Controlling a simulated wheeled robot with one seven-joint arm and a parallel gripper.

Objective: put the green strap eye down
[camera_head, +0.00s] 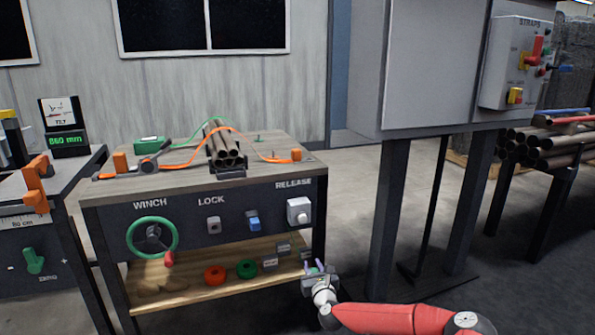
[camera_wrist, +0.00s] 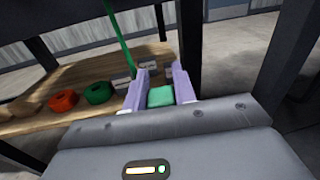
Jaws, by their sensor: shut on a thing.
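My gripper (camera_head: 317,267) is low at the right front of the workbench, beside its lower shelf. In the wrist view, its two pale purple fingers (camera_wrist: 161,86) are shut on a small green piece, the green strap eye (camera_wrist: 160,96). A green band (camera_wrist: 117,38) runs down from the top toward the left finger; its join to the piece is hidden. On the bench top, a green strap (camera_head: 196,140) runs from a green block (camera_head: 149,144) up over the bundle of pipes (camera_head: 225,153). The held eye cannot be made out in the head view.
The workbench (camera_head: 180,180) carries an orange strap (camera_head: 250,140) and orange end pieces. An orange roll (camera_head: 214,273) and a green roll (camera_head: 246,268) lie on its lower shelf (camera_head: 190,288). A dark-legged stand with a strap control box (camera_head: 516,62) is at right.

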